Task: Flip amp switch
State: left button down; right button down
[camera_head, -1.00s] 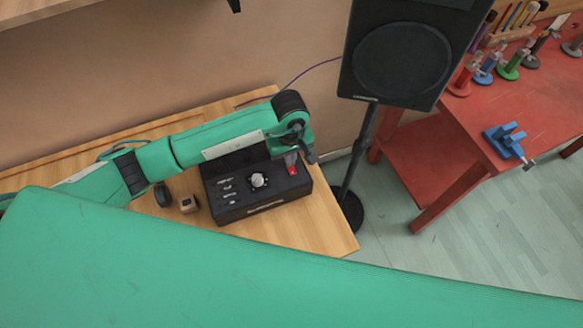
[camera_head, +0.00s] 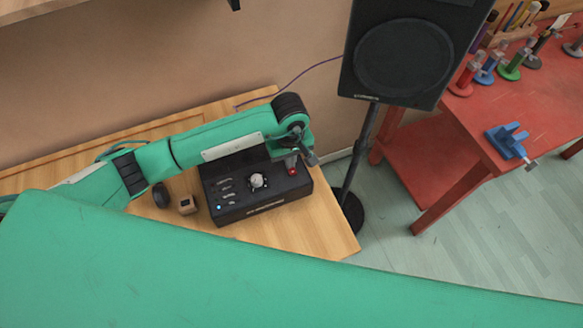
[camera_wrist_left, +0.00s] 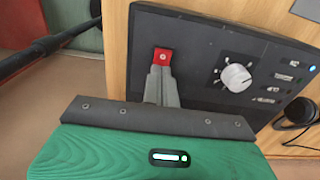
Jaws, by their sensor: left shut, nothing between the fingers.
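The black amp box (camera_head: 262,206) sits on the wooden table, with a round silver knob (camera_head: 258,180) and a column of small labelled marks. A light on its front left corner glows in the head view, and a cyan light (camera_wrist_left: 312,69) glows in the left wrist view. The red switch (camera_wrist_left: 162,57) is at one end of the panel; in the head view (camera_head: 291,171) it is partly covered by my gripper. My left gripper (camera_wrist_left: 162,72) is shut and empty, its tips at the red switch, seemingly touching it. My right gripper is not in view.
A black speaker (camera_head: 405,55) on a stand is behind right. A red workbench (camera_head: 440,160) stands further right.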

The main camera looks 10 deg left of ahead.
pick_arm(q)
jog(key=shift+r+p, duration=0.5)
jog(key=shift+r, duration=0.9)
jog(key=shift+r+p, duration=0.6)
jog(key=shift+r, duration=1.45)
